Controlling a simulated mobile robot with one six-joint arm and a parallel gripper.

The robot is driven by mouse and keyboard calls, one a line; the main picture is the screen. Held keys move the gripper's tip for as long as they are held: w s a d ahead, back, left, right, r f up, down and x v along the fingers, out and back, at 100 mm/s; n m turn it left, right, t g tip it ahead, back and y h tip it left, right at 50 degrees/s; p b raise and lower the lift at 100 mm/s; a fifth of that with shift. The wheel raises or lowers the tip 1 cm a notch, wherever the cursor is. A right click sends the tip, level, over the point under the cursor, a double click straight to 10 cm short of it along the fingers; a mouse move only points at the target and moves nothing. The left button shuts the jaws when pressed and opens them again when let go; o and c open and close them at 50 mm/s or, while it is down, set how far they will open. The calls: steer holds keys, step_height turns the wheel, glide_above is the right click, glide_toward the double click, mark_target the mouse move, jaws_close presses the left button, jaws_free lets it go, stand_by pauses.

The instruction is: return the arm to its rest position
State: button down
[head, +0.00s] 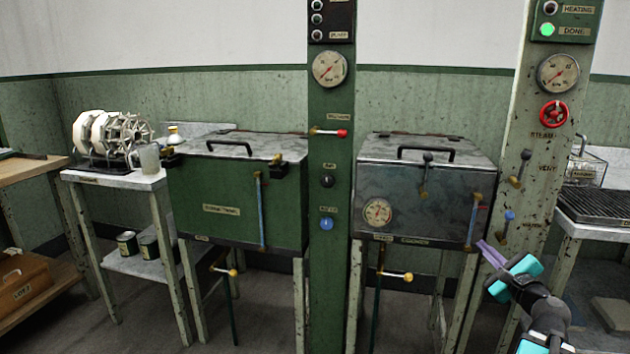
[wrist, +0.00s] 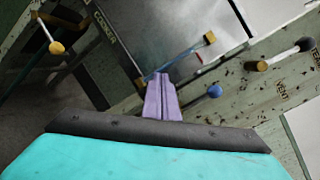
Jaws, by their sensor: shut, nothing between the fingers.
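My gripper (head: 486,249) is at the lower right of the head view, in front of the right side of the steel cooker (head: 410,185). Its purple fingers are together with nothing between them. In the wrist view the shut fingers (wrist: 161,98) point toward the cooker's corner and the green post beside it. They look apart from the blue-knobbed lever (wrist: 214,91), though the exact gap cannot be told. My arm reaches in from the bottom right of the head view.
A right post (head: 522,160) carries a red valve wheel (head: 553,113), levers and a lit green DONE lamp (head: 547,30). A green tank (head: 235,200) stands left of the middle post (head: 330,190). Brass-knobbed drain levers (head: 395,276) stick out below. A grated table (head: 600,208) is at right. Open floor lies in front.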

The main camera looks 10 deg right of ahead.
steer(key=w+a+f+m+y+p, duration=0.1)
steer(key=w+a+f+p, duration=0.25)
steer(key=a, duration=0.35)
steer(key=w+a+f+m+g+y+p, duration=0.1)
steer(key=w+a+f+p, duration=0.1)
steer(key=w+a+p, duration=0.4)
steer(key=w+a+f+m+y+p, duration=0.1)
steer(key=w+a+f+m, duration=0.15)
steer(key=a, duration=0.55)
steer(key=s+a+f+m+g+h+p, duration=0.2)
steer(key=a+f+m+g+p, duration=0.2)
steer(key=a+f+m+p, duration=0.6)
steer(key=s+a+f+m+g+p, duration=0.2)
steer(key=s+a+f+m+g, duration=0.25)
steer(key=s+f+m, duration=0.45)
steer(key=s+a+f+m+g+p, duration=0.1)
steer(key=s+a+f+m+g, duration=0.35)
steer(key=s+f, duration=0.75)
steer(key=s+a+m+g+y, duration=0.1)
steer(key=s+a+m+g, duration=0.1)
steer(key=s+m+g, duration=0.2)
steer(key=s+a+m+g, duration=0.2)
steer(key=s+m+g, duration=0.3)
steer(key=s+m, duration=0.6)
steer(key=s+r, duration=0.1)
steer(key=s, duration=0.4)
steer(key=shift+s+a+m+y, duration=0.25)
steer(key=shift+a+m+y, duration=0.05)
steer(key=shift+a+y, duration=0.1)
